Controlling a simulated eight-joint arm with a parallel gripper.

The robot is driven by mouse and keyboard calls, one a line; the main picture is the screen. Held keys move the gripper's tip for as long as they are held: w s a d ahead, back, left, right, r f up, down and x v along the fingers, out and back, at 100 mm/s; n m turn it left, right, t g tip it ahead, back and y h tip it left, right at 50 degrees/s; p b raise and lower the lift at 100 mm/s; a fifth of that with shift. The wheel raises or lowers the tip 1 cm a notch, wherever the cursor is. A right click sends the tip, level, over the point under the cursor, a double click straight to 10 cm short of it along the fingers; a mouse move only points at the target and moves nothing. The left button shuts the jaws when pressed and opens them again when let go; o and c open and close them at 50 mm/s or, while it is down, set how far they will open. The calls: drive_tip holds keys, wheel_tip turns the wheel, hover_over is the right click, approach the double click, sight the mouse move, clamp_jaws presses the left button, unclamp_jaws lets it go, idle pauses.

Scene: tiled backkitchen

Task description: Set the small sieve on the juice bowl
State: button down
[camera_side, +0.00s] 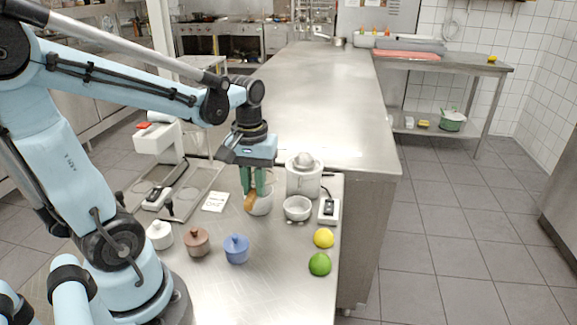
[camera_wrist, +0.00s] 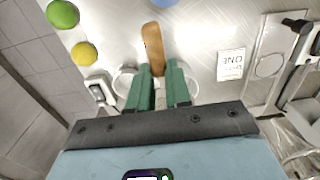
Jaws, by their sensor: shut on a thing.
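My gripper (camera_side: 258,190) has green fingers and points down near the far right part of the counter. It is shut on the small sieve by its brown wooden handle (camera_side: 250,201). In the wrist view the handle (camera_wrist: 153,48) sticks out past the fingertips (camera_wrist: 162,75); the sieve's basket is not clearly visible. I cannot tell for certain which is the juice bowl, or whether the sieve touches either one.
A white citrus juicer (camera_side: 304,181) stands behind the bowls. A small scale-like device (camera_side: 328,210) is at their right. A lemon (camera_side: 323,238), a lime (camera_side: 319,264), a blue pot (camera_side: 236,250), a brown pot (camera_side: 196,243) and a white pot (camera_side: 159,235) stand nearer. A card (camera_side: 215,202) lies left.

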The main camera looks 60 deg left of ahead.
drive_tip(key=d+r, duration=0.5)
drive_tip(key=d, duration=0.2)
drive_tip(key=d+f, duration=0.1)
drive_tip(key=f, duration=0.2)
drive_tip(key=w+d+f, duration=0.1)
drive_tip(key=f, duration=0.2)
drive_tip(key=d+f, duration=0.1)
drive_tip(key=f, duration=0.2)
drive_tip(key=shift+w+f, duration=0.25)
drive_tip(key=shift+w, duration=0.05)
drive_tip(key=shift+w+a+f, duration=0.3)
drive_tip(key=shift+a+f, duration=0.05)
drive_tip(key=shift+f, duration=0.15)
drive_tip(key=shift+w+a+f, duration=0.3)
drive_tip(key=shift+a+f, duration=0.05)
drive_tip(key=shift+f, duration=0.1)
drive_tip(key=shift+w+a+f, duration=0.15)
drive_tip(key=shift+w+a, duration=1.9)
drive_tip(key=shift+f, duration=0.55)
drive_tip(key=shift+f, duration=0.2)
